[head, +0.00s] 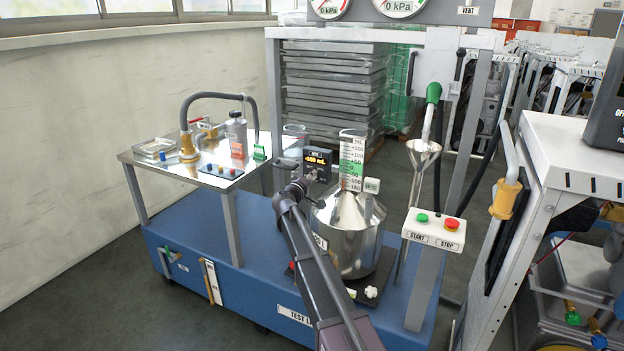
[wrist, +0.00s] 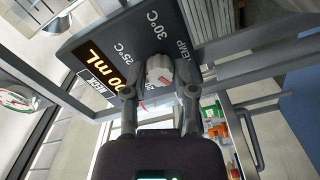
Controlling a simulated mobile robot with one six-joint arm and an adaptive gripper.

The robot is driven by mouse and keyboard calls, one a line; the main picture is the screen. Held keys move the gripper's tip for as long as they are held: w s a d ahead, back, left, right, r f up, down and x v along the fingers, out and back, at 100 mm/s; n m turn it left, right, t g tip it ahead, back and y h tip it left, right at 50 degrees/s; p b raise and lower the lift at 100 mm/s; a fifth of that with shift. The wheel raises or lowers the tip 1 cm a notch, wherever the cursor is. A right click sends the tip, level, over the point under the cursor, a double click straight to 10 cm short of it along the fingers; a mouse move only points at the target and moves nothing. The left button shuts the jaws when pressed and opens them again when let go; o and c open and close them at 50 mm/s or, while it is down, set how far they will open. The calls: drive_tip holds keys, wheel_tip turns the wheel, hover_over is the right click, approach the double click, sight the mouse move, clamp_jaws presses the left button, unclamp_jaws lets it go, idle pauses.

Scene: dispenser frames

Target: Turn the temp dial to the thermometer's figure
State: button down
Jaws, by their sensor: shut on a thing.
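The temp dial (wrist: 158,71) is a light round knob on a dark control box (wrist: 95,45). The marks 25°C and 30°C and the word TEMP show beside it; a lower mark is partly hidden by a finger. My gripper (wrist: 158,84) is shut on the dial, one finger on each side. In the head view my gripper (head: 300,182) is at the control box (head: 318,160). A small white tag with a °C figure (head: 375,186) is right of the box; its digits are too small to read surely.
The box display reads -100 mL in the head view. A white scale with a green band (head: 352,160) stands above the steel vessel (head: 350,225). A START/STOP panel (head: 434,229) is to the right. A metal side table (head: 190,172) stands left.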

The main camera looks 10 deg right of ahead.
drive_tip(key=shift+d, duration=0.15)
drive_tip(key=shift+c, duration=2.1)
unclamp_jaws()
drive_tip(key=shift+s, duration=0.1)
drive_tip(key=v, duration=1.2)
